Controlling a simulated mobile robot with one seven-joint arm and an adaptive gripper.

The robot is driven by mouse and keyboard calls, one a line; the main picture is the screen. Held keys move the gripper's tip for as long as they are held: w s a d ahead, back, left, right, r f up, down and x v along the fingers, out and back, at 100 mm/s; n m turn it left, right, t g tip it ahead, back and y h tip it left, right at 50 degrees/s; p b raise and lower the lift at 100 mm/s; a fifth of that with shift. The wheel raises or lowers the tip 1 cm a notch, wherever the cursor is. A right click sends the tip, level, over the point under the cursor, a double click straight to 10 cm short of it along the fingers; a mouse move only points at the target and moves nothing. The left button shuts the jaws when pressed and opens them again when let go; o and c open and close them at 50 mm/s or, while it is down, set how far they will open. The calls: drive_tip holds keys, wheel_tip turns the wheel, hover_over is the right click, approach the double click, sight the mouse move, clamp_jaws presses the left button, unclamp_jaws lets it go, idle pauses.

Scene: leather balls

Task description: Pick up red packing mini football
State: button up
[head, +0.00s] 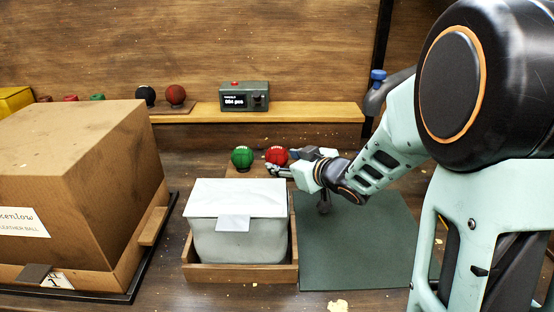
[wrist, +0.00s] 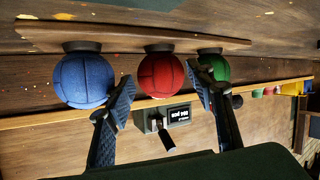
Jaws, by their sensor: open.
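The red mini football (head: 276,155) sits on a small wooden stand at the back, right of the green ball (head: 242,157). In the wrist view, which is turned over, the red ball (wrist: 161,76) is in the middle, between the blue ball (wrist: 83,80) and the green ball (wrist: 214,69). My gripper (head: 279,168) reaches in from the right, close to the red ball. It is open and empty; its two fingers (wrist: 159,80) appear on either side of the red ball. I cannot tell whether they touch it. The blue ball is hidden behind my gripper in the head view.
A white lidded bin (head: 240,250) in a wooden tray (head: 240,277) stands in front of the balls. A large cardboard box (head: 70,190) is at left. A display device (head: 244,97) sits on the back shelf (head: 310,111). The dark green mat (head: 355,245) is clear.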

sight(277, 157)
drive_tip(key=b+x, duration=0.1)
drive_tip(key=x, duration=0.3)
drive_tip(key=shift+w+a, duration=0.15)
drive_tip(key=shift+w, duration=0.15)
drive_tip(key=c, duration=0.9)
drive_tip(key=shift+r, duration=0.15)
